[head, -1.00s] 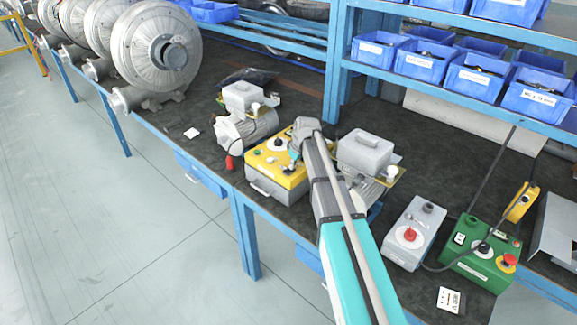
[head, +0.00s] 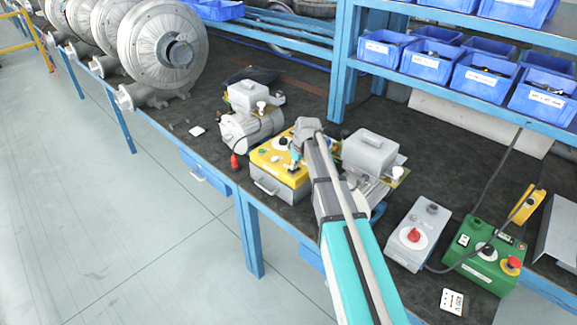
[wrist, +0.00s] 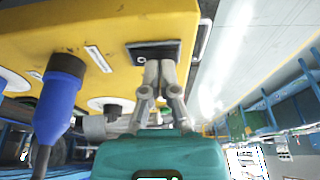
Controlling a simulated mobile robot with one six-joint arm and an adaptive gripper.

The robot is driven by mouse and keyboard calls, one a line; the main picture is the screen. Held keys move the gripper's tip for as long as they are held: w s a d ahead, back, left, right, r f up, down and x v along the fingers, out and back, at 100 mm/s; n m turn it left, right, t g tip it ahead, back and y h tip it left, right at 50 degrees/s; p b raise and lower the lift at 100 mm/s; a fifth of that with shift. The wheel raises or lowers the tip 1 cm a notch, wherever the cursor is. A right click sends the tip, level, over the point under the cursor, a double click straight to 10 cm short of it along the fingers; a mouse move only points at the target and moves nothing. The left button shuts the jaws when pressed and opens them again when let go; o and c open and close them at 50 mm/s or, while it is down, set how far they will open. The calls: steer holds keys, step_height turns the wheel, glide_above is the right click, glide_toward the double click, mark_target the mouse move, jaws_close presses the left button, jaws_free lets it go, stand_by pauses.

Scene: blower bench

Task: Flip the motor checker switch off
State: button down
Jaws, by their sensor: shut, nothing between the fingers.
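The motor checker is a yellow box (head: 268,160) with a grey lower part, standing near the front edge of the bench. Its yellow panel (wrist: 105,25) fills the upper left of the wrist view. A black rocker switch (wrist: 140,53) with a white "O" mark sits on that panel. My gripper (wrist: 160,64) is shut and empty, with its fingertips at the switch, covering part of it. I cannot tell whether they touch it or how the rocker is tilted. In the head view my gripper (head: 296,160) is over the right part of the box, largely hidden by my arm.
On the panel is a blue plug (wrist: 60,98) with a cable. Motors (head: 252,125) and (head: 372,155) flank the box. A grey box (head: 418,235) with a red knob and a green control box (head: 484,258) stand right. Shelves with blue bins (head: 480,78) rise behind.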

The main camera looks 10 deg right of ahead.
steer(key=shift+r, duration=0.15)
steer(key=r+p, duration=0.4)
steer(key=shift+w+d, duration=0.15)
steer(key=shift+d, duration=0.05)
steer(key=w+d+p+v, duration=0.1)
steer(key=p+v, duration=0.8)
steer(key=shift+d+r, duration=0.25)
steer(key=shift+d, duration=0.05)
stand_by(0.7)
steer(key=s+a+f+m+g+h+b, duration=0.1)
steer(key=s+m, duration=0.6)
steer(key=s, duration=2)
step_height(320, 180, down, 2)
steer(key=shift+a+m+g+h+b, duration=0.2)
steer(key=shift+m+g+h+b, duration=0.1)
steer(key=shift+g+h+b, duration=0.4)
steer(key=shift+s, duration=0.15)
